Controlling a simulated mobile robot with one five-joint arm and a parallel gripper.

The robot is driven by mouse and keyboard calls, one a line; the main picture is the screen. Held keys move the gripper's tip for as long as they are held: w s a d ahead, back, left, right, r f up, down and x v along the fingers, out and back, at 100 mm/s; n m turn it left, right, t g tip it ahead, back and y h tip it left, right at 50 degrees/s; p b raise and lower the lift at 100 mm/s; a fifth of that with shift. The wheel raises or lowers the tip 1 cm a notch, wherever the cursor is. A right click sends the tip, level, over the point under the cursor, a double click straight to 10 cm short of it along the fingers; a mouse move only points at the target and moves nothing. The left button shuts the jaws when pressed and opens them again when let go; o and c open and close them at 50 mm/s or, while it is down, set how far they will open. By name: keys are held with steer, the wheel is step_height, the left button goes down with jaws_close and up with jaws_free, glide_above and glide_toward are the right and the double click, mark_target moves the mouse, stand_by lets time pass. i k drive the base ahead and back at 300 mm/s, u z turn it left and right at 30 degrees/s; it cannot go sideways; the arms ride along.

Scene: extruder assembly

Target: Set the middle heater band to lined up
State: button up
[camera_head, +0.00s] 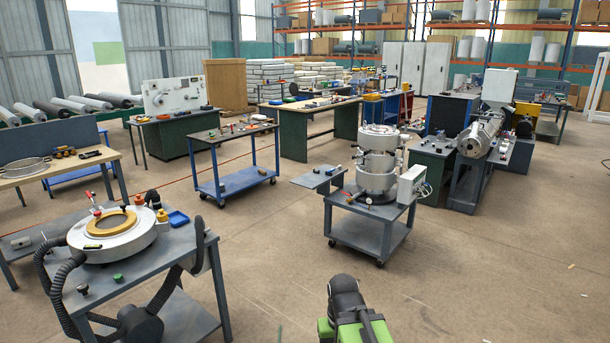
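A metal cylinder stack with several silvery bands stands upright on a grey wheeled cart (345,252) right of centre. The middle heater band (376,161) appears to be the ring around the stack's mid-height, between an upper ring (378,138) and a lower ring (376,181). Its exact turn relative to the other rings is too small to tell. A black and green part of my own body shows at the bottom edge, well in front of the cart. My gripper's fingers do not show, and nothing of mine touches the stack.
A pale control box (411,186) sits at the cart's right side. A bench with a round ringed die (113,238) and black hoses is at left front. Open concrete floor (275,250) lies between.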

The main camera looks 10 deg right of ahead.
mark_target(378, 158)
steer(key=z, duration=0.2)
steer(key=i, duration=4.7)
steer(key=u, duration=0.8)
steer(key=i, duration=1.4)
steer(key=u, duration=0.2)
